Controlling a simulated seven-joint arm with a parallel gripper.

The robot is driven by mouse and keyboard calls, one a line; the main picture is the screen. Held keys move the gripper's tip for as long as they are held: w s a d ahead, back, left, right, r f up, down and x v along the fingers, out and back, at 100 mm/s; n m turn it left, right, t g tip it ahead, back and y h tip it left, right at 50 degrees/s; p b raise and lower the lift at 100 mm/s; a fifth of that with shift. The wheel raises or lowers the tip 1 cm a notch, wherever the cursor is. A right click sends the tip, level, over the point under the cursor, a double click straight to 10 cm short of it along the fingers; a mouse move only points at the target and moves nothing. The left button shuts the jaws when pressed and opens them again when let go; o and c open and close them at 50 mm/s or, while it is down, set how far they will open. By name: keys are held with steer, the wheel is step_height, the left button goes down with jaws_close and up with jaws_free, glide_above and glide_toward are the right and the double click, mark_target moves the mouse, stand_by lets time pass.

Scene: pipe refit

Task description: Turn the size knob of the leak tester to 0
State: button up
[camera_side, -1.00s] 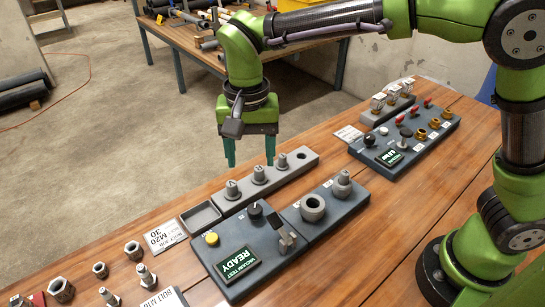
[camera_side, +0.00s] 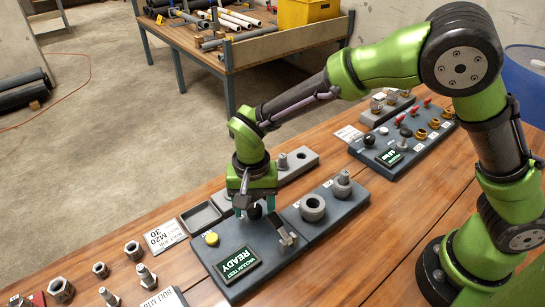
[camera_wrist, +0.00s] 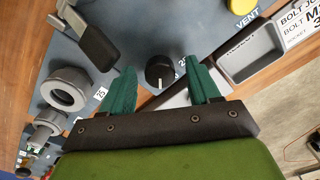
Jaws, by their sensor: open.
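The leak tester (camera_side: 205,252) is a dark blue-grey box with a lit display (camera_side: 237,264) reading "VACUUM TEST READY". Its size knob (camera_wrist: 160,71) is black and round, with a white pointer line toward the bottom of the wrist view. In the side view the knob (camera_side: 255,212) is partly hidden by my gripper. My gripper (camera_wrist: 160,66) is open and empty, pointing down over the knob. Its two green fingers stand on either side of the knob in the wrist view, with gaps; contact is not visible. The scale marks around the knob are mostly too small or hidden to read.
A grey-black lever (camera_side: 286,236) and a yellow vent button (camera_side: 211,238) flank the knob. A grey ring fitting (camera_side: 313,207) stands at right. An empty grey tray (camera_side: 201,217) and a fitting rack (camera_side: 304,160) lie behind. Another panel (camera_side: 385,160) sits farther right.

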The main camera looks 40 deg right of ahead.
steer(key=c, duration=1)
steer(key=shift+c, duration=0.2)
steer(key=shift+n, duration=0.3)
steer(key=n, duration=0.3)
steer(key=shift+n, duration=2.5)
steer(key=o, duration=1)
